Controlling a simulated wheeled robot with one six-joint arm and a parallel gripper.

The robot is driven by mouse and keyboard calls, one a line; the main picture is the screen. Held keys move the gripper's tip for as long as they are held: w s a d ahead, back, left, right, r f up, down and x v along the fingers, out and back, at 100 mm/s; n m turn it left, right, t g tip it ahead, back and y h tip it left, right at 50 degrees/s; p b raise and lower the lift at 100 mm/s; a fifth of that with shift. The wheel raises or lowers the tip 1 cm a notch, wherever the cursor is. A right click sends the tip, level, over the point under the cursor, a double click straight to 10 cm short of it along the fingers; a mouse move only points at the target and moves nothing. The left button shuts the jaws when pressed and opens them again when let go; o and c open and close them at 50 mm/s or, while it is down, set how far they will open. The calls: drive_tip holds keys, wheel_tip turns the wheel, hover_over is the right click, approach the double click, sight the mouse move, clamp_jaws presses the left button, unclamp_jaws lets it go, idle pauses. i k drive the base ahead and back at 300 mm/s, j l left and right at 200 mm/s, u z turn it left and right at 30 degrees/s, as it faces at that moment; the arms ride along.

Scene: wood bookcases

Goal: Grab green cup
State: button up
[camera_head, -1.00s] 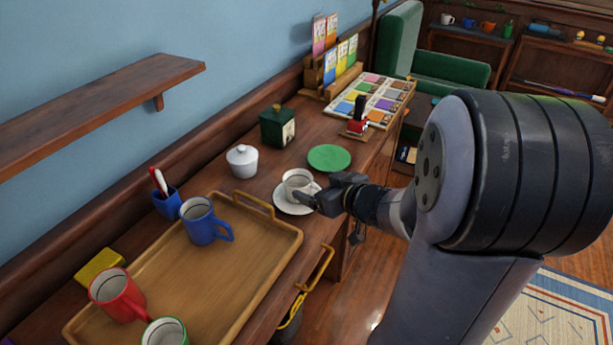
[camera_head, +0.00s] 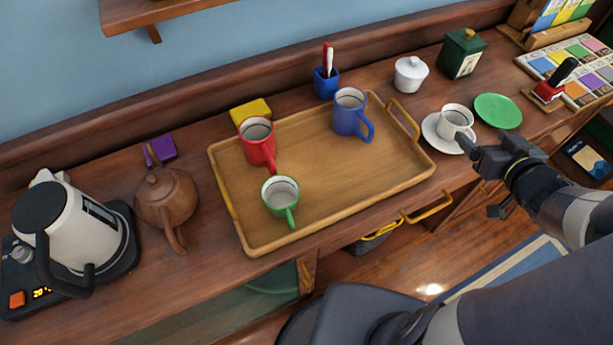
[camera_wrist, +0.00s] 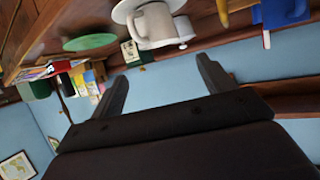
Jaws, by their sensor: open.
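The green cup (camera_head: 281,197) stands upright near the front edge of the wooden tray (camera_head: 310,224), its handle toward the front. A red mug (camera_head: 258,143) and a blue mug (camera_head: 349,113) also stand on the tray. My gripper (camera_head: 478,145) is open and empty, to the right of the tray and close to the white cup (camera_head: 457,119) on its saucer (camera_head: 434,137). I cannot tell whether it touches that cup. In the wrist view my gripper's fingers (camera_wrist: 163,78) are spread apart, with the white cup (camera_wrist: 155,24) beyond them. The green cup does not show there.
Left of the tray are a brown teapot (camera_head: 167,199) and a kettle (camera_head: 75,228). Behind are a blue pen holder (camera_head: 326,84), white lidded pot (camera_head: 410,74) and green box (camera_head: 461,54). The tray's yellow handle (camera_head: 402,118) rises on its right. A green plate (camera_head: 498,111) lies right.

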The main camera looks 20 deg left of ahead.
sight(280, 193)
drive_tip(key=u, duration=1.7)
drive_tip(key=k+j+z, duration=0.1)
drive_tip(key=k, duration=0.2)
drive_tip(key=k+j+z, duration=0.1)
drive_tip(key=k+j, duration=0.05)
drive_tip(key=k, duration=0.1)
